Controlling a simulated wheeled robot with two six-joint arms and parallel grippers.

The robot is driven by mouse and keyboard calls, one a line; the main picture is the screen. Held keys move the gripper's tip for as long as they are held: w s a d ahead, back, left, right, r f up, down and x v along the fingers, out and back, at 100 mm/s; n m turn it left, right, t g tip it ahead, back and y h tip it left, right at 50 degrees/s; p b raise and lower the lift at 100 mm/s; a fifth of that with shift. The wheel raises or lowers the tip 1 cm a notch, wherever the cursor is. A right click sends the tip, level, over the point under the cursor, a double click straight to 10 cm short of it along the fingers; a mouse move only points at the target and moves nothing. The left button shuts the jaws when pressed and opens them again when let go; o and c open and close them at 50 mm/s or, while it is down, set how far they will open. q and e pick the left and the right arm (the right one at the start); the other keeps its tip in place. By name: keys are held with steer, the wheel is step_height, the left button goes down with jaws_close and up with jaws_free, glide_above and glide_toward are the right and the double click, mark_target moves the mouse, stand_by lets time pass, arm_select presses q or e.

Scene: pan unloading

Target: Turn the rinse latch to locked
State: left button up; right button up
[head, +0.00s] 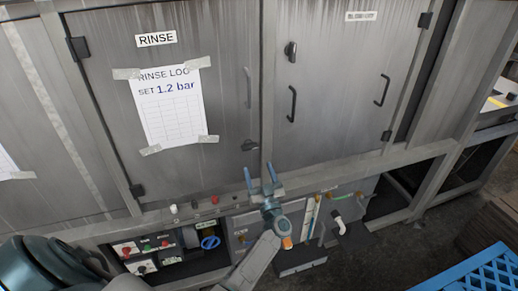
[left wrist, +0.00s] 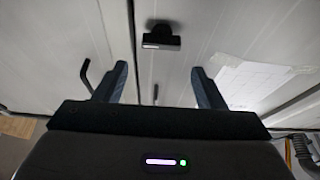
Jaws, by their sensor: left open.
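The rinse door (head: 190,190) is the grey panel under the RINSE label (head: 156,39). A small black latch (head: 250,145) sits near its lower right edge; its knob lies roughly sideways. In the left wrist view the latch (left wrist: 162,38) shows above centre, by the seam between two panels. My left gripper (head: 260,173) is open and empty, its fingers pointing up just below the latch, apart from it. In the left wrist view the open fingers (left wrist: 158,75) stand either side of the seam. My right gripper is not in view.
A rinse log sheet (head: 168,105) is taped on the door. The right door has a dark latch (head: 291,51) and black handles (head: 382,90). Below are a blue valve wheel (head: 210,242) and a white pipe (head: 338,222). A blue crate (head: 480,272) stands at lower right.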

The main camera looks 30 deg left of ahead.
mark_target(251, 149)
arm_select(q)
steer(key=p+x, duration=0.1)
steer(key=x, duration=0.4)
steer(key=shift+w+a+r, duration=0.1)
steer(key=shift+w+a, duration=0.1)
steer(key=shift+a, duration=0.05)
steer(key=p+x, duration=0.1)
steer(key=x, duration=0.1)
steer(key=shift+w+a+r, duration=0.1)
steer(key=shift+w+a, duration=0.15)
steer(key=shift+a, duration=0.1)
steer(key=shift+w+a, duration=0.15)
steer(key=shift+a, duration=0.05)
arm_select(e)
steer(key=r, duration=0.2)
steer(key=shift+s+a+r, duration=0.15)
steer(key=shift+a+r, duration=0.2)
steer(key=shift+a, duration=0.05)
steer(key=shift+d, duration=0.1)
arm_select(q)
steer(key=c, duration=0.7)
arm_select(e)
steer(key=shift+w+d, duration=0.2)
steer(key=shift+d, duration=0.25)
